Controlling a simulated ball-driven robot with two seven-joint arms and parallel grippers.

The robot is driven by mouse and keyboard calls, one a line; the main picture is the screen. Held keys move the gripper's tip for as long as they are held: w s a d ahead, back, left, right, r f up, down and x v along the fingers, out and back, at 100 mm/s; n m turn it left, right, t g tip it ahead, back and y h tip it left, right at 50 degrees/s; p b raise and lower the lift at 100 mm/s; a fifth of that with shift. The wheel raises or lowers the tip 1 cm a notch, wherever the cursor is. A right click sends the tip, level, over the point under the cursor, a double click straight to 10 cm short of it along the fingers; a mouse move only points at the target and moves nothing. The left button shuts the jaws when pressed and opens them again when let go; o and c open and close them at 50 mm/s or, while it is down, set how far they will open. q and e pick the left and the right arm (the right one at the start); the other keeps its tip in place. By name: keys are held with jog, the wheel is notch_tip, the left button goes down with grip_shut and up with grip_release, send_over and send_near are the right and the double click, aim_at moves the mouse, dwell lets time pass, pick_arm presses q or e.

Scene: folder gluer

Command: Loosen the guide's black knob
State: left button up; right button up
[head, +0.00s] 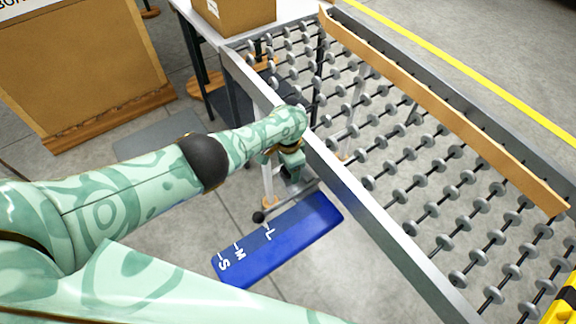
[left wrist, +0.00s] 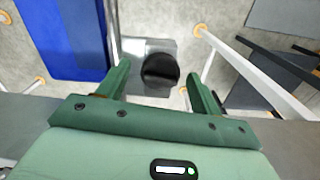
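The black knob (left wrist: 160,70) sits on a grey metal block (left wrist: 148,50) in the left wrist view. My left gripper (left wrist: 158,76) is open, with one finger on each side of the knob and a visible gap to both. How deep the fingertips reach along the knob I cannot tell. A long tan guide rail (head: 440,110) lies along the far side of the conveyor. My right gripper is not in view.
A blue board (head: 285,240) marked S, M and L lies below the gripper. The conveyor's grey side rail (head: 350,190) runs close beside my gripper. A cardboard box (head: 235,15) stands at the back.

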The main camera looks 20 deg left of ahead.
pick_arm(q)
notch_tip(320, 180, up, 16)
jog(key=p, duration=1.1)
jog(key=shift+r+p, duration=0.15)
jog(key=shift+p, duration=0.2)
